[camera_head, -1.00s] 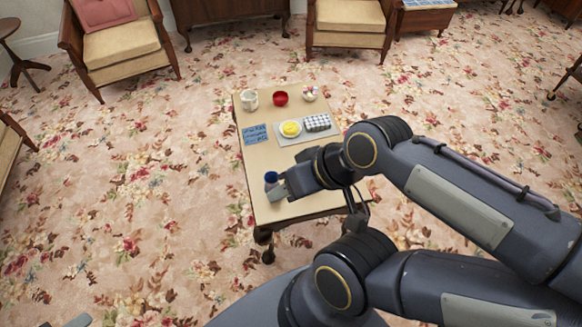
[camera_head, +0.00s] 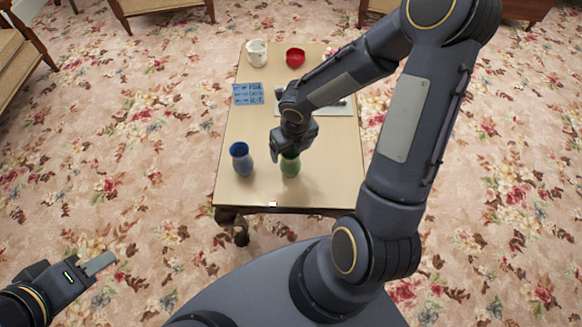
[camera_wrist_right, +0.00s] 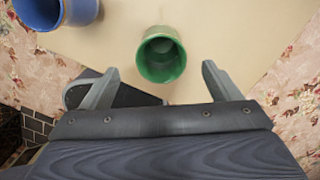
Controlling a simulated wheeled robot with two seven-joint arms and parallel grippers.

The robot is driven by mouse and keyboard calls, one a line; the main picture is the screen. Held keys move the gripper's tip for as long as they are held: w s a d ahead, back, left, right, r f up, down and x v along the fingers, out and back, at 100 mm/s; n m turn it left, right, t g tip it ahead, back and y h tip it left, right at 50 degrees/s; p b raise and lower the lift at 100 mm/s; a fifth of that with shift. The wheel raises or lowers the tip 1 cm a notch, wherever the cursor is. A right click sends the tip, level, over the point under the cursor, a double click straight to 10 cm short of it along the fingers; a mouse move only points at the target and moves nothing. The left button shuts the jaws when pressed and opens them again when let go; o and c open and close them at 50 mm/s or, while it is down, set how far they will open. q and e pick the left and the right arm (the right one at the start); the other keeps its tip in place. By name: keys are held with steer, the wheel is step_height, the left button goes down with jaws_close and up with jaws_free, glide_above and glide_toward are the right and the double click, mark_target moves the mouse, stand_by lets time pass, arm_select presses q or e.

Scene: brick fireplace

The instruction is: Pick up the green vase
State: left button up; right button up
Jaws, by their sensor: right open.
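The green vase (camera_head: 290,166) stands upright near the front edge of the small wooden table. My right gripper (camera_head: 283,150) is just above it, and the wrist partly covers its rim. In the right wrist view I look down into the open mouth of the green vase (camera_wrist_right: 162,58). It sits between the two spread fingers of the right gripper (camera_wrist_right: 160,72), with a gap on each side and no visible contact. My left gripper (camera_head: 98,264) is low at the left, over the carpet and away from the table; its finger gap is unclear.
A blue vase (camera_head: 242,163) stands close to the left of the green one. A blue card (camera_head: 247,94), white mug (camera_head: 257,52) and red bowl (camera_head: 295,57) lie further back. My right arm partly covers a tray (camera_head: 350,108). The table's front-right corner is bare.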

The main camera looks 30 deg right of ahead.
mark_target(290, 154)
steer(key=f, duration=0.1)
steer(key=f+b, duration=0.1)
steer(key=f, duration=0.1)
steer(key=shift+w+a, duration=0.15)
steer(key=shift+w, duration=0.05)
steer(key=f+b, duration=0.2)
steer(key=f, duration=0.1)
steer(key=w+f+b, duration=0.1)
steer(key=f, duration=0.1)
steer(key=shift+d+f, duration=0.1)
steer(key=shift+d, duration=0.15)
steer(key=c, duration=1.2)
